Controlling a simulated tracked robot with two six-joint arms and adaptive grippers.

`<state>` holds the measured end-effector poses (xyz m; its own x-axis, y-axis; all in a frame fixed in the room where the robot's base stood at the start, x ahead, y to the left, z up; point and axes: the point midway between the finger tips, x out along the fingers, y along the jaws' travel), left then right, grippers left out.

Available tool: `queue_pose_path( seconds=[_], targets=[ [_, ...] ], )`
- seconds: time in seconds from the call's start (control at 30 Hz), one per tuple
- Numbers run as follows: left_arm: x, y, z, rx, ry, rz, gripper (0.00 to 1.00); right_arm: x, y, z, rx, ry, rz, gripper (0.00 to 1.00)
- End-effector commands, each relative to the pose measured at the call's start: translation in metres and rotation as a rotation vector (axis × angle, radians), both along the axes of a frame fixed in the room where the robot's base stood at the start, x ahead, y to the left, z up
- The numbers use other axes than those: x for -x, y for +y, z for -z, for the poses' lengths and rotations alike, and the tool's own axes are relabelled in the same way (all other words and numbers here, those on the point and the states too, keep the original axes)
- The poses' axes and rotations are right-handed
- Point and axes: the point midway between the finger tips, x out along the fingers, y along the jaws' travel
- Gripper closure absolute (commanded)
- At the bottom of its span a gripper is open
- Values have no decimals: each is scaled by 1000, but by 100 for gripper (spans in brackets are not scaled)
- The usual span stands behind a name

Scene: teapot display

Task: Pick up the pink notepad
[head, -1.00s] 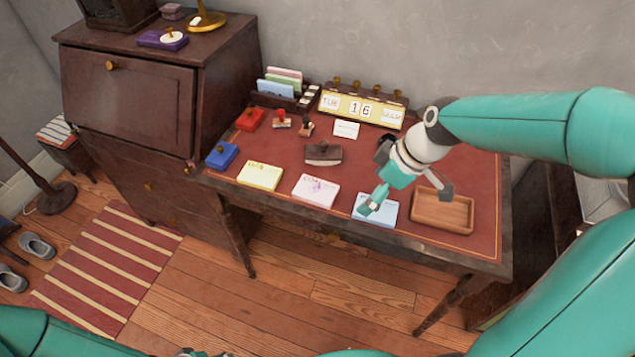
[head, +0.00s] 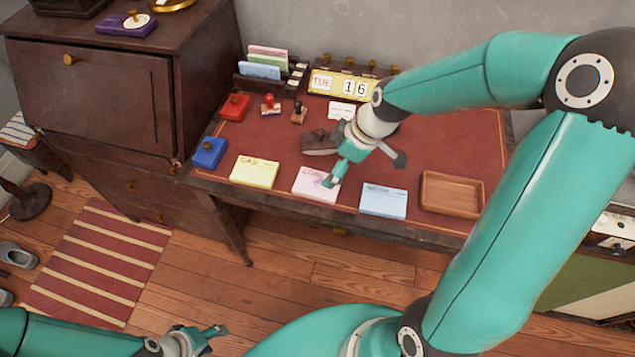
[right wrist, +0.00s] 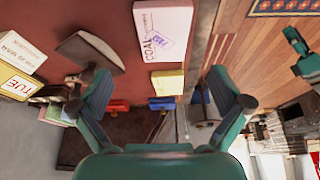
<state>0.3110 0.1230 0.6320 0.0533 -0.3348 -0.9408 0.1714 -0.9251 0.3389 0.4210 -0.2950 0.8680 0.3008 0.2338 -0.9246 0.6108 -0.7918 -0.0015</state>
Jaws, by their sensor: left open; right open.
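The pink notepad (head: 312,184) lies flat near the front edge of the desk, between the yellow and blue notepads. It also shows in the right wrist view (right wrist: 160,22), with dark lettering and a purple mark on top. My right gripper (head: 367,172) is open and empty above the desk, with one finger in front of the right part of the pink notepad. In the right wrist view the notepad is beyond the fingertips, apart from them. My left gripper (head: 214,340) is open at the bottom of the head view, well away from the desk top.
A yellow notepad (head: 254,172) is left of the pink one and a blue notepad (head: 383,201) is right. A wooden tray (head: 452,193) sits further right. Behind are a dark blotter (head: 318,140), stamps and a calendar (head: 344,83). A tall cabinet (head: 90,90) borders the left.

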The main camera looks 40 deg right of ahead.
Motion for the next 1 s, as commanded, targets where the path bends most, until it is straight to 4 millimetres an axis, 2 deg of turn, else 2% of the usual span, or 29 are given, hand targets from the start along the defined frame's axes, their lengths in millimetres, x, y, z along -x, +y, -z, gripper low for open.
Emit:
queue_pose_path(
  seconds=[0.1,0.4,0.7,1.0],
  targets=[
    [0,0,0,0,0,0,50,-5,4,19,-2,4,1,0],
    [0,0,-2,0,0,0,50,-10,9,38,0,3,2,0],
    [0,0,-9,0,-1,0,50,-19,20,74,-1,3,6,0],
    [0,0,-8,0,0,0,50,-22,21,80,1,-1,6,0]
  ],
)
